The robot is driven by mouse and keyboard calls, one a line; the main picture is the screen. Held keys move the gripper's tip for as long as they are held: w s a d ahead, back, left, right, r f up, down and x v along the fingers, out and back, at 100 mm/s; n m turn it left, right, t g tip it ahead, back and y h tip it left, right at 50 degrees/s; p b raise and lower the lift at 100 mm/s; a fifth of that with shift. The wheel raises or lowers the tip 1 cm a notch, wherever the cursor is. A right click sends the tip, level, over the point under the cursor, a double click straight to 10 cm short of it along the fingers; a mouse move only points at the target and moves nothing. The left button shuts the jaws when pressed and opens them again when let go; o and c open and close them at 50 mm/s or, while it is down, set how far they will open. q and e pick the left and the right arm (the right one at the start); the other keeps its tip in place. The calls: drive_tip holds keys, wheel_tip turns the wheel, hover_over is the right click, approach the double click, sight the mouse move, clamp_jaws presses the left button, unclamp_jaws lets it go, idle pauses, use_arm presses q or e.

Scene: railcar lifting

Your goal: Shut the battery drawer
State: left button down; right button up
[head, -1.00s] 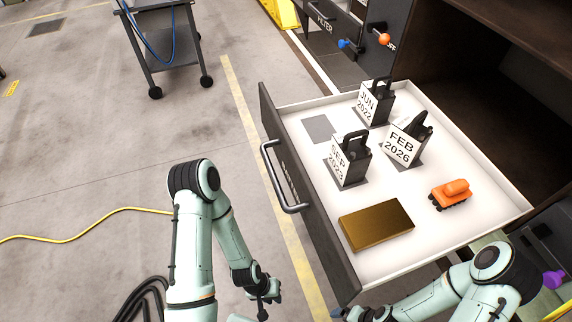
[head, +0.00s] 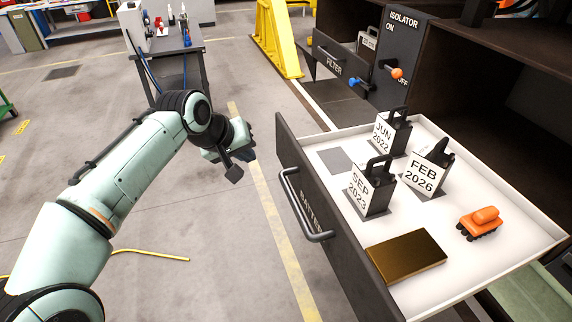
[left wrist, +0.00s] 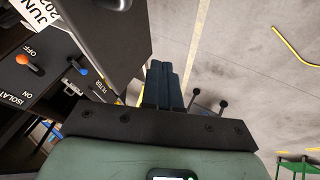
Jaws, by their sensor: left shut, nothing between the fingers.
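The battery drawer (head: 318,226) stands pulled out of the dark cabinet, with a grey bar handle (head: 300,205) on its dark front. In it stand batteries labelled JUN 2022 (head: 388,135), SEP 2023 (head: 367,190) and FEB 2026 (head: 425,172). A gold block (head: 405,258) and a small orange railcar (head: 479,223) lie nearer. My left gripper (head: 236,172) is shut and empty, left of the drawer front and apart from the handle. In the left wrist view its fingers (left wrist: 166,84) are together, beside the dark drawer front (left wrist: 112,45). My right gripper is out of view.
An isolator panel with an orange knob (head: 397,73) and a blue knob (head: 368,84) stands behind the drawer, beside a FILTER drawer (head: 331,63). A trolley (head: 175,55) stands at the back left.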

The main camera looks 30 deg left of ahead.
use_arm(q)
approach(286, 164)
wheel_tip(286, 164, down, 4)
drive_tip(key=a, duration=0.3)
drive_tip(key=w+d+p, duration=0.1)
drive_tip(key=w+d, duration=0.2)
idle(0.4)
